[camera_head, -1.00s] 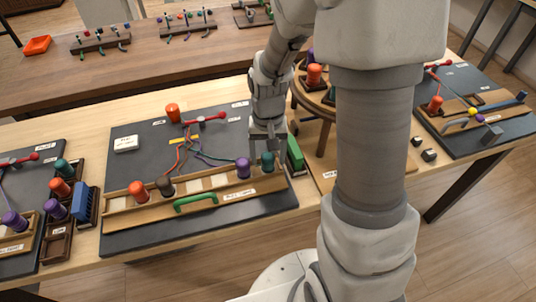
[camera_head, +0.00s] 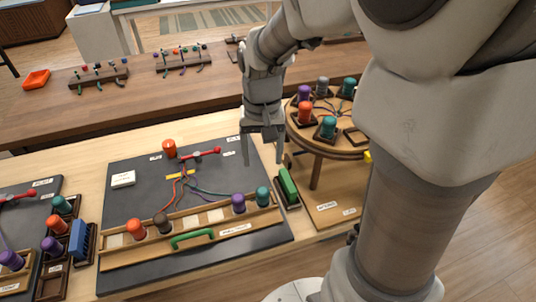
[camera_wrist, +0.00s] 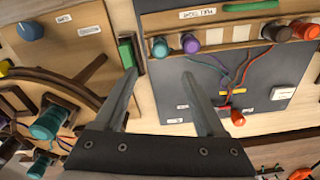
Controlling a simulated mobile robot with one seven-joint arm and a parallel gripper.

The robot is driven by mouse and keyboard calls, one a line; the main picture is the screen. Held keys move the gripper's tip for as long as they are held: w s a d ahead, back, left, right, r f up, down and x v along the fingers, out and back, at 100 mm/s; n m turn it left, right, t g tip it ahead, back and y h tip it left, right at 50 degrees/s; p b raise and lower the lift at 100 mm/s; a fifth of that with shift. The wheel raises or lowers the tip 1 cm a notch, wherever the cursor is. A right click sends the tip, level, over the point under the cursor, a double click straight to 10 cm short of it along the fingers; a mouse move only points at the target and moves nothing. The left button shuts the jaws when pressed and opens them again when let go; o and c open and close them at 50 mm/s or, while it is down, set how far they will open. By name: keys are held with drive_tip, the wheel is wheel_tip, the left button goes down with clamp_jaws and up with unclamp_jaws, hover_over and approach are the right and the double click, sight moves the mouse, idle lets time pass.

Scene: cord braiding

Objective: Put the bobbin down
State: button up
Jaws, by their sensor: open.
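My gripper (camera_head: 262,160) is open and empty, raised above the right part of the dark board (camera_head: 140,174). A teal bobbin (camera_head: 263,196) stands upright at the right end of the wooden rack (camera_head: 187,226) on that board. It also shows in the wrist view (camera_wrist: 160,48), beyond the spread fingertips (camera_wrist: 161,75) and apart from them. A purple bobbin (camera_head: 238,203) stands beside it to the left. A brown bobbin (camera_head: 162,222) and an orange bobbin (camera_head: 136,229) stand toward the rack's left end. Coloured cords run from the rack to the board's middle.
A green block (camera_head: 288,186) lies right of the board. A round wooden stand (camera_head: 316,147) with several bobbins is at the right.

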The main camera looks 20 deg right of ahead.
drive_tip(key=s+r+n+t, duration=0.2)
drive_tip(key=s+r+t, duration=0.3)
drive_tip(key=s+r, duration=0.6)
drive_tip(key=shift+s+n, duration=0.4)
drive_tip(key=shift+s, duration=0.7)
wheel_tip(320, 180, up, 4)
drive_tip(key=p, duration=0.3)
drive_tip(key=shift+f+p, duration=0.25)
drive_tip(key=shift+p, duration=0.05)
